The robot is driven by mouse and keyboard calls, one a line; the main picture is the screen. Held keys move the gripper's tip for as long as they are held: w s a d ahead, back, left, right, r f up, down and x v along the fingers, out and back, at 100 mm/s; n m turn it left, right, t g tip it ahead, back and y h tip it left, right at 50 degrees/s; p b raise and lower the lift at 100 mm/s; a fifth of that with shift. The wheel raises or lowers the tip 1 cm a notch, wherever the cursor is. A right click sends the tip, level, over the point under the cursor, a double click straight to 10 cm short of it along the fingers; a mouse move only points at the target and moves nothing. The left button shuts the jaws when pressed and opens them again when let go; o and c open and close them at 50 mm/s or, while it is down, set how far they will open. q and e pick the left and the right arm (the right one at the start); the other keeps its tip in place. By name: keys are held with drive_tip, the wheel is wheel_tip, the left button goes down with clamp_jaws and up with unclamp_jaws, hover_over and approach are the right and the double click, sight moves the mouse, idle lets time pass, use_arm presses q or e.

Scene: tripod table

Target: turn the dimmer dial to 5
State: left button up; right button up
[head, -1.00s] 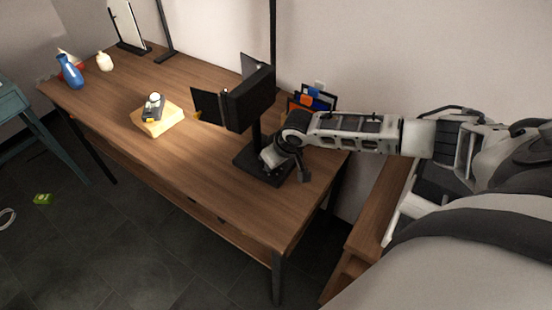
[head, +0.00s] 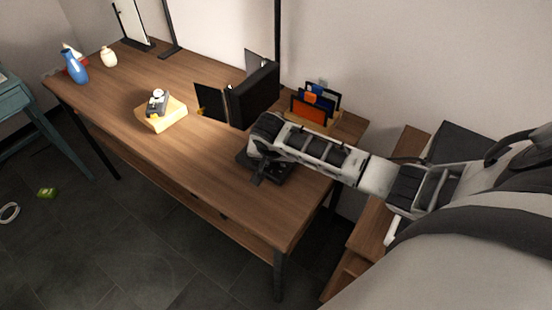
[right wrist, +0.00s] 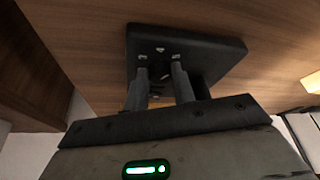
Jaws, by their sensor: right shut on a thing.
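A black lamp with a square base (head: 286,172) stands near the right end of the wooden table; the base also shows in the right wrist view (right wrist: 222,52). My right gripper (right wrist: 160,74) reaches down to the base, with its two fingers close together around a small dark dial (right wrist: 160,70). Small pale marks show on the base around the fingertips. The dial is mostly hidden between the fingers, and I cannot read its setting. In the head view my right arm covers part of the base and the lamp's post. My left gripper is out of view.
An organizer with colored folders (head: 313,108) is at the back right. A yellow block (head: 161,117) carries a small device. The table's front middle (head: 215,165) is clear.

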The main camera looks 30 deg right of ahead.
drive_tip(key=shift+w+m, duration=0.1)
drive_tip(key=shift+m, duration=0.5)
drive_tip(key=shift+h, duration=0.3)
drive_tip(key=o, duration=1)
drive_tip(key=shift+a+r, duration=0.1)
drive_tip(key=shift+r, duration=0.05)
drive_tip(key=v, duration=1.5)
drive_tip(key=shift+r, duration=0.45)
drive_tip(key=shift+w, duration=0.1)
